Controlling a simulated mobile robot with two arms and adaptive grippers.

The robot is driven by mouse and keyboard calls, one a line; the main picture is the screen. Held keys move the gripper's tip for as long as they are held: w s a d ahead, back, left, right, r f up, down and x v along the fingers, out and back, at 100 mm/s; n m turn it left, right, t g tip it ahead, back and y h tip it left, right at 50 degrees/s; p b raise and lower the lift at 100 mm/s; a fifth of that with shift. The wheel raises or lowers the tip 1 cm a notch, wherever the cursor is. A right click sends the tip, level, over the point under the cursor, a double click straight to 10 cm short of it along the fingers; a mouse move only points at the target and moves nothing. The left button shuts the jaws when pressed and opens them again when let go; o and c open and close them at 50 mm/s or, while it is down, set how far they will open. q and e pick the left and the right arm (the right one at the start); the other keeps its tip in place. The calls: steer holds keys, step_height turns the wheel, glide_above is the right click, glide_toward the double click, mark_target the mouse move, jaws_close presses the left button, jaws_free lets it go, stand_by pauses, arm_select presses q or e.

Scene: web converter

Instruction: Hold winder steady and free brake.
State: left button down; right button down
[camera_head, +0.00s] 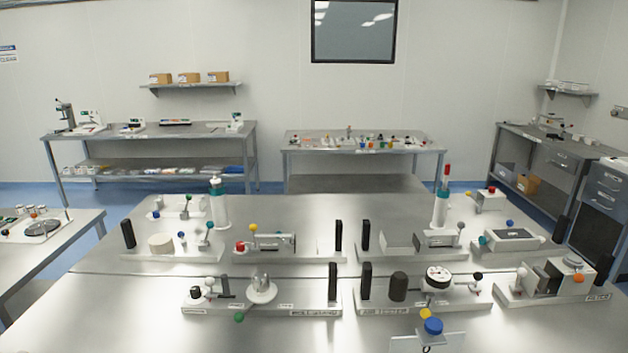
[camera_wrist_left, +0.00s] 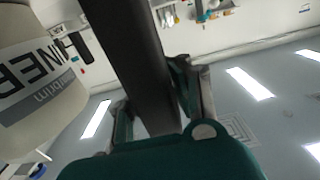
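Several pale boards with small mechanisms stand on the steel table, and I cannot tell which is the winder or the brake. The front left board (camera_head: 300,308) carries a white disc (camera_head: 261,289) with a green knob (camera_head: 239,317). The front right board (camera_head: 385,306) carries a black cylinder (camera_head: 398,287) and a black-and-white dial (camera_head: 438,276). A blue knob (camera_head: 433,326) sits above a clear plate at the front. In the left wrist view my teal left gripper (camera_wrist_left: 155,100) has its fingers spread. A dark bar (camera_wrist_left: 125,40) passes between them in the picture; contact is unclear. My right gripper is out of view.
Other boards with black posts (camera_head: 338,235) and two tall white cylinders (camera_head: 220,205) fill the table's back. Bare steel (camera_head: 110,310) lies at front left. Side benches (camera_head: 150,135) line the walls. A lettered white cylindrical form (camera_wrist_left: 40,85) is close in the left wrist view.

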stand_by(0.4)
arm_select(q)
steer(key=c, duration=1.2)
jaws_free()
steer(key=shift+r, duration=0.1)
steer(key=s, duration=1.2)
steer(key=shift+d, duration=0.1)
steer(key=shift+s, duration=0.1)
